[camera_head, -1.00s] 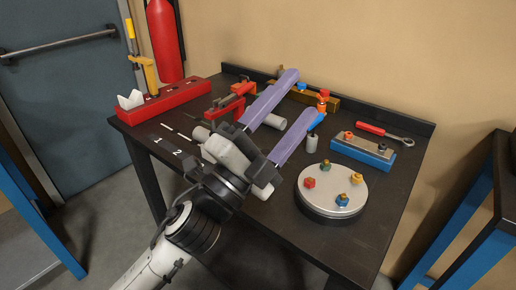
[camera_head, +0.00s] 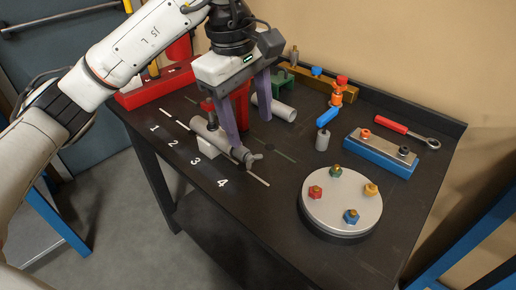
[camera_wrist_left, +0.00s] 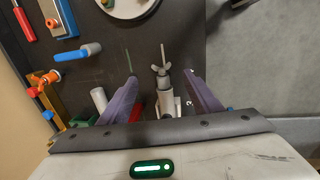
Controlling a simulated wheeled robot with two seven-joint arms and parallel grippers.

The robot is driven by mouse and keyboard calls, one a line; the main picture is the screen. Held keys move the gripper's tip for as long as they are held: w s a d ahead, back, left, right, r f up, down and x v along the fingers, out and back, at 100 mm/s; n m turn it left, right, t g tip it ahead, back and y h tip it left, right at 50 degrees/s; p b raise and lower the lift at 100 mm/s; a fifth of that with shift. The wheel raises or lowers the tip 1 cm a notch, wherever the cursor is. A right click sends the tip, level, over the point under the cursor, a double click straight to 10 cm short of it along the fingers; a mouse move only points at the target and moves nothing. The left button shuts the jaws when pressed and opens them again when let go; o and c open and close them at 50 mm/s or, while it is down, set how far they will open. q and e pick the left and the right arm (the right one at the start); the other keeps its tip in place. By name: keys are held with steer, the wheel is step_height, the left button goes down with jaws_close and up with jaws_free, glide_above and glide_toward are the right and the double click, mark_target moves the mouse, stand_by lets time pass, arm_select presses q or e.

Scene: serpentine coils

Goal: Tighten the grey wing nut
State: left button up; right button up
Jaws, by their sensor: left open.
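The grey wing nut (camera_head: 252,159) sits at the near end of a grey pipe (camera_head: 205,130) on a white block (camera_head: 208,148), with a thin rod running on past it. The wing nut (camera_wrist_left: 161,70) also shows in the left wrist view, between and just ahead of the purple fingertips. My left gripper (camera_head: 249,131) points down over the pipe, open and empty, one finger to each side. The finger in front hides part of the pipe. Whether either finger touches the nut or pipe I cannot tell. My right gripper is out of view.
A round plate (camera_head: 340,210) with coloured nuts stands at the right front. Behind it are a blue block (camera_head: 375,160), a red-handled wrench (camera_head: 400,131), an orange valve (camera_head: 337,93) and a grey cylinder (camera_head: 322,140). A red vise and second pipe (camera_head: 276,106) are close behind the gripper.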

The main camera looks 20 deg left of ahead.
mark_target(257, 162)
arm_select(q)
steer(key=f, duration=0.3)
steer(key=w+f, duration=0.1)
steer(key=f, duration=0.6)
steer(key=shift+w+d, duration=0.25)
steer(key=shift+c, duration=0.2)
steer(key=shift+r, duration=0.1)
steer(key=c, duration=1)
